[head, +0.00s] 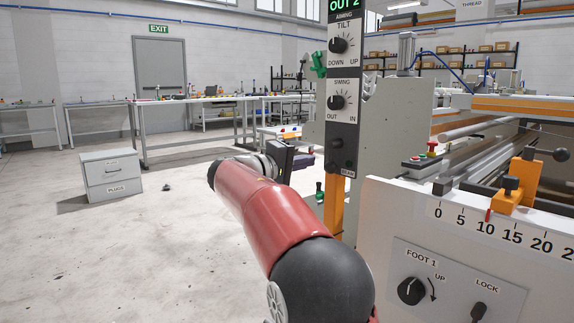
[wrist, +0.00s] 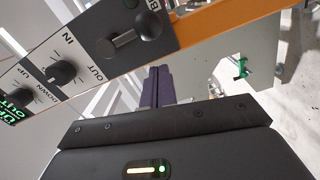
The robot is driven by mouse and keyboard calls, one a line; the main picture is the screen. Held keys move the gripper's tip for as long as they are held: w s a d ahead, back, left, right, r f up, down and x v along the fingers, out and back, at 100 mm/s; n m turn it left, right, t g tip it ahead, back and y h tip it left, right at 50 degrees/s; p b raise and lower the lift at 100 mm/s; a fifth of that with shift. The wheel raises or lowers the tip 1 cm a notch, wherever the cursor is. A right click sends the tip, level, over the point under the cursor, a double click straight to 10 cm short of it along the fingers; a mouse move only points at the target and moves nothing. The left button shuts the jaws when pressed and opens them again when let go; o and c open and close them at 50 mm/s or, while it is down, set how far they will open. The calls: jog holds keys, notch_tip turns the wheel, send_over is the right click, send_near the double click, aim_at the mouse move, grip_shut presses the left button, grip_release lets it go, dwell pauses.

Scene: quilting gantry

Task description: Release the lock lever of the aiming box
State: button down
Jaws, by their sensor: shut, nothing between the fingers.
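The aiming box (head: 355,75) is a tall dark panel on an orange post, with a TILT knob (head: 338,45) above a second knob (head: 337,102) marked OUT and IN. Below these is a small black lever (head: 337,143), partly hard to make out in the head view. In the wrist view the lever (wrist: 128,39) shows clearly, a black bar with rounded ends on the panel (wrist: 85,52). I cannot read whether it is locked. My gripper (head: 305,160) is left of the panel's lower end. Its dark fingers (wrist: 157,74) are together, empty and apart from the lever.
A white machine panel (head: 400,225) with a scale, FOOT 1 knob (head: 411,290) and LOCK switch (head: 478,311) stands at the right. A green-handled fitting (wrist: 242,68) is beyond my fingers. A grey drawer box (head: 112,173) sits left; the floor between is mostly clear.

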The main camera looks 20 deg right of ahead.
jog(key=shift+s+d+f, duration=0.15)
jog(key=shift+s+d, duration=0.15)
jog(key=shift+s, duration=0.25)
jog(key=shift+s+d+f, duration=0.1)
jog(key=shift+s+d, duration=0.15)
jog(key=shift+s, duration=0.25)
